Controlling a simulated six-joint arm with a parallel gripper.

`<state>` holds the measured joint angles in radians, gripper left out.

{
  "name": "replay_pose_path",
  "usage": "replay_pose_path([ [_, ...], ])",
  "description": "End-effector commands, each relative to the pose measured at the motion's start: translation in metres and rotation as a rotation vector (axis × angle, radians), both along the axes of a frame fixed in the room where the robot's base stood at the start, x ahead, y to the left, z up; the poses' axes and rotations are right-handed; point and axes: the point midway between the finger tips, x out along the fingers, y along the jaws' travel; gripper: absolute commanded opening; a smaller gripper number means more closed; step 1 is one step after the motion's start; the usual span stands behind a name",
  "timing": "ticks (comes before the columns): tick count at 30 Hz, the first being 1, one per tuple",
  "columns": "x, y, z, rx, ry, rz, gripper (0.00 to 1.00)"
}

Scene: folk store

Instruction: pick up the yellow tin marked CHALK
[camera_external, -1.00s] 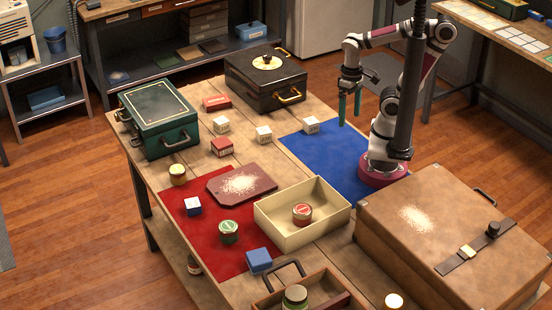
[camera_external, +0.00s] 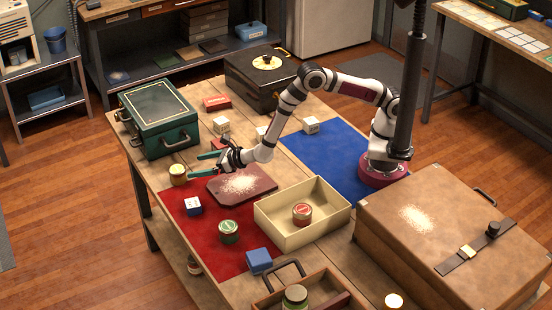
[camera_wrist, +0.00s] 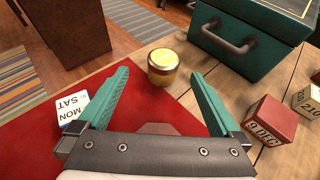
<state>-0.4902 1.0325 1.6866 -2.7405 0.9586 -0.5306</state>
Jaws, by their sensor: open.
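The yellow tin (camera_external: 178,174) stands upright at the left part of the table, by the corner of the red mat and in front of the green case. In the wrist view the yellow tin (camera_wrist: 162,66) is ahead of the fingers, about midway between their tips; its label cannot be read. My gripper (camera_external: 200,164) is low over the table, to the right of the tin, its green fingers pointing at it. In the wrist view my gripper (camera_wrist: 158,82) is open and empty, with the tin apart from both fingers.
The green case (camera_external: 157,125) with a handle stands behind the tin. A maroon board (camera_external: 262,186) with white powder lies below my gripper. A white calendar cube (camera_wrist: 73,107) and a red date block (camera_wrist: 270,122) flank the fingers. A cream tray (camera_external: 286,236) is farther right.

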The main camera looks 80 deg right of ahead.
Motion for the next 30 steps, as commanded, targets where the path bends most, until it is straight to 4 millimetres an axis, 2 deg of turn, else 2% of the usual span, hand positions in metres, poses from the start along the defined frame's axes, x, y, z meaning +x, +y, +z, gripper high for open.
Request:
replay_pose_path([
  [3,0.021,-0.001,-0.009,0.0,0.0,-0.002,1.0],
  [7,0.036,-0.003,-0.016,0.001,0.0,-0.004,1.0],
  [13,0.07,-0.008,-0.032,0.002,0.0,-0.004,1.0],
  [21,0.076,-0.008,-0.034,0.002,0.001,-0.003,1.0],
  [30,0.076,-0.008,-0.034,0.002,0.001,-0.004,0.46],
])
